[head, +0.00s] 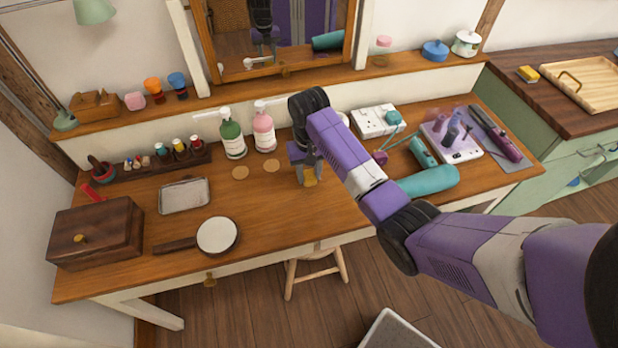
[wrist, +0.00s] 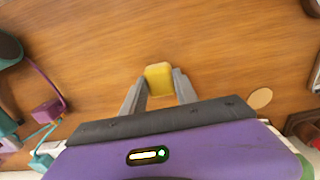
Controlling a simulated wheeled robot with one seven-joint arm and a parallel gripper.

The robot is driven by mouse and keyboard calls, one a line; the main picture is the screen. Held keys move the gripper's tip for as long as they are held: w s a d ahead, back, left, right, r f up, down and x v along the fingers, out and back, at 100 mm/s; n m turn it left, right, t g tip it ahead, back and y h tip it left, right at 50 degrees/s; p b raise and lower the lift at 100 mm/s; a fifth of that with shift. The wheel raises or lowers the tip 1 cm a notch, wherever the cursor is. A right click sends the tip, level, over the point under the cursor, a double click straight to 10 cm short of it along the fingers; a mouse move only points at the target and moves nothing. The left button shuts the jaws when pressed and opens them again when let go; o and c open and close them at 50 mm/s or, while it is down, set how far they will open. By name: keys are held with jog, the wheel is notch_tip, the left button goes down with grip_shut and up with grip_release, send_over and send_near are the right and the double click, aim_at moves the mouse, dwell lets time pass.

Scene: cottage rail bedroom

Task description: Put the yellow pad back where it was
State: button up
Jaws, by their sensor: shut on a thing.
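My gripper (head: 310,172) is over the middle of the wooden vanity table (head: 270,225), right of the pink bottle. In the wrist view its two grey fingers (wrist: 159,84) are shut on the small yellow pad (wrist: 158,74), one on each side. The pad also shows below the fingers in the head view (head: 310,182). It looks close to the tabletop; I cannot tell whether it touches.
Green (head: 232,134) and pink (head: 264,128) pump bottles stand close left. A hand mirror (head: 217,235), metal tray (head: 184,195) and wooden box (head: 98,230) lie farther left. A teal hair dryer (head: 428,180) and cords lie right. Another yellow block (head: 528,74) is on the right-hand cabinet.

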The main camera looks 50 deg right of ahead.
aim_at(309, 174)
jog(key=shift+f, duration=1.2)
jog(key=o, duration=1.2)
notch_tip(309, 174, up, 12)
jog(key=p, duration=0.1)
